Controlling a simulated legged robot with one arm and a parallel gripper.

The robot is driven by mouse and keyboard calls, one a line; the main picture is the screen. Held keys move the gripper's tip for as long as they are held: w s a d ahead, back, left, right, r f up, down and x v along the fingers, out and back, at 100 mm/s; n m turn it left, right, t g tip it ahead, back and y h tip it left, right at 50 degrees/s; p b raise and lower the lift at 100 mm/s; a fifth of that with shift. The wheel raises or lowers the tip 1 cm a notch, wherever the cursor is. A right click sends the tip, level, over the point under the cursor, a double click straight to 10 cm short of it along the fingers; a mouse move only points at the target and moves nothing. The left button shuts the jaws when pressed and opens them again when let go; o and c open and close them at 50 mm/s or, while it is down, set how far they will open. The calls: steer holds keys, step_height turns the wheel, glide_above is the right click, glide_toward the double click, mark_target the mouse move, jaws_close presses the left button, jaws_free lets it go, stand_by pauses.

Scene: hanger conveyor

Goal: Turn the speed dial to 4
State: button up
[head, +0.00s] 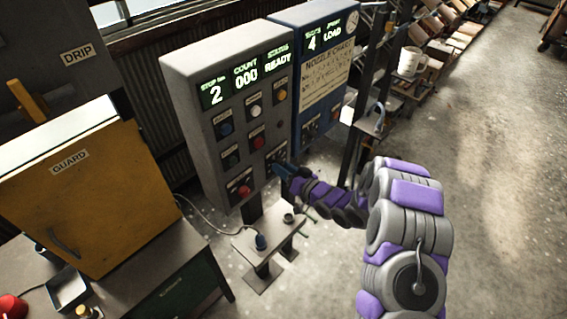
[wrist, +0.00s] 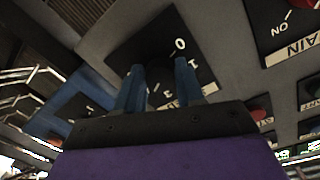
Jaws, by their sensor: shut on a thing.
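The dial plate (wrist: 140,44) is black with white marks and shows in the wrist view. I can read 0, 1 and 3 on it; the picture is turned over, and its label is mostly hidden. The dark dial knob (wrist: 160,69) sits between my two blue fingers. My gripper (wrist: 160,82) is shut on this knob. In the head view my gripper (head: 281,171) reaches the lower right of the grey control panel (head: 184,70) and hides the knob. Which number the knob points to cannot be told.
Several buttons sit below, with a red one (head: 244,191) at lower left. A blue panel (head: 296,20) showing 4 and LOAD adjoins on the right. A yellow guard cabinet (head: 80,190) stands left. Open floor lies right.

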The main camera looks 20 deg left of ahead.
steer(key=shift+w+d+r+m+p, duration=0.1)
steer(key=shift+r+m+p, duration=0.05)
steer(key=shift+m+p, duration=0.45)
steer(key=o, duration=0.9)
steer(key=shift+w, duration=0.1)
steer(key=shift+c, duration=0.2)
steer(key=shift+o, duration=0.9)
steer(key=shift+d, duration=0.1)
steer(key=v, duration=1.7)
